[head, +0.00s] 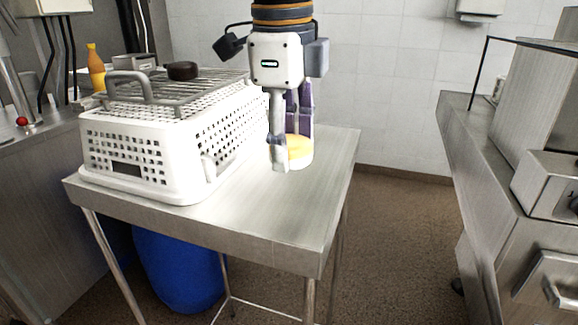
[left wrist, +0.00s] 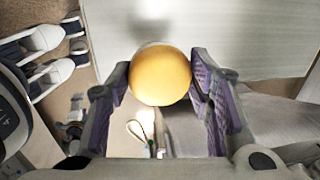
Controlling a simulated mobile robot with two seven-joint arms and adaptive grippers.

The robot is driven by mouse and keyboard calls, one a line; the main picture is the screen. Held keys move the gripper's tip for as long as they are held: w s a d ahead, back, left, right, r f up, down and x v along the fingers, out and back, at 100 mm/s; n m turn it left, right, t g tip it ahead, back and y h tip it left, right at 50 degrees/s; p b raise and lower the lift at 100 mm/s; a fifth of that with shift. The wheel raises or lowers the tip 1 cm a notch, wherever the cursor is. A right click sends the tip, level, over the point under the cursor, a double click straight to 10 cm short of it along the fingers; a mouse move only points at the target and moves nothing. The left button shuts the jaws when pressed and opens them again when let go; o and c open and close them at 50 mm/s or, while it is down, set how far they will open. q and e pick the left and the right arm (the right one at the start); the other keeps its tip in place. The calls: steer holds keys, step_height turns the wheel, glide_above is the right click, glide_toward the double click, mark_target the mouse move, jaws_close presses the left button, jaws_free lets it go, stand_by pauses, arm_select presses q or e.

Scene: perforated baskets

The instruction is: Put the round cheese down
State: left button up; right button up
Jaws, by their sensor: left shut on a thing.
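The round cheese (head: 300,148) has a yellow top and a pale side in the head view. It is held upright over the right part of the steel table (head: 290,215). I cannot tell whether its underside touches the table top. My left gripper (head: 290,150) points down and is shut on the cheese, with a finger on either side. In the left wrist view the cheese (left wrist: 160,75) shows as an orange ball-like shape between the purple-padded fingertips. The near finger hides the cheese's left edge in the head view. My right gripper is not in view.
A white perforated basket (head: 122,160) stands upside down on the table's left part, left of my gripper. A wire rack (head: 175,88) with a dark round item (head: 182,70) lies on top. A blue barrel (head: 178,268) stands below. The table's front right is clear.

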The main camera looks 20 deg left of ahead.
mark_target(294, 189)
arm_select(q)
steer(key=w+f, duration=0.1)
steer(key=f, duration=0.1)
steer(key=w+f, duration=0.1)
steer(key=w, duration=0.1)
steer(key=shift+a+f, duration=0.15)
steer(key=shift+f, duration=1.55)
steer(key=shift+f, duration=0.1)
steer(key=o, duration=1.2)
steer(key=shift+c, duration=0.2)
steer(key=r, duration=0.4)
steer(key=s+r, duration=0.1)
steer(key=r, duration=0.7)
steer(key=shift+s, duration=0.4)
